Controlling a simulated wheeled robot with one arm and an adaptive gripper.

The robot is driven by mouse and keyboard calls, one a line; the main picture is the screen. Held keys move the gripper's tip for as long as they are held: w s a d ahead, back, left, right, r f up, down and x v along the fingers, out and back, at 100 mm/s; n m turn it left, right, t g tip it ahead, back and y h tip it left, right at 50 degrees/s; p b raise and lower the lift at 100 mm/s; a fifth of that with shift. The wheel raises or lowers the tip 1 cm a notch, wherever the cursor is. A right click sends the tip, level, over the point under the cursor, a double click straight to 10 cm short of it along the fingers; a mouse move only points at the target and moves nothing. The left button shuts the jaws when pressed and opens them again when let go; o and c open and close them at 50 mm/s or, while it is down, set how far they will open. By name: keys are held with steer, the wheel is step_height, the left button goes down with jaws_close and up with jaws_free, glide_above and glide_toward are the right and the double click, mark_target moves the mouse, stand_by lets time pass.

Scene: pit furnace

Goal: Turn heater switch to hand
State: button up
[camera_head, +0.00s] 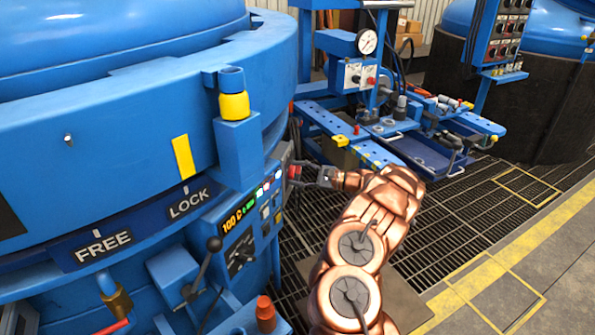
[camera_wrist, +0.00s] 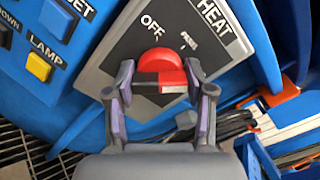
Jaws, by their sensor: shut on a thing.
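The heater switch is a red knob (camera_wrist: 160,62) on a dark plate (camera_wrist: 128,50) marked "HEAT". "OFF" stands at the knob's upper left, and a smaller, blurred label at its upper right. My gripper (camera_wrist: 160,88) has one finger on each side of the knob and is shut on it. Which label the knob points at is not clear. In the head view my gripper (camera_head: 308,175) reaches the side of the control panel from the right, and the knob is small there and partly hidden.
Blue (camera_wrist: 58,18) and yellow (camera_wrist: 39,67) buttons sit left of the plate, the yellow one by "LAMP". The furnace vessel (camera_head: 120,110) fills the left of the head view. A black-handled lever (camera_head: 205,262) stands below the panel. Grating floor lies to the right.

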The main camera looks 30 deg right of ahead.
steer(key=shift+m, duration=0.5)
steer(key=shift+f, duration=0.1)
steer(key=o, duration=1.2)
steer(key=shift+c, duration=0.2)
steer(key=v, duration=1.2)
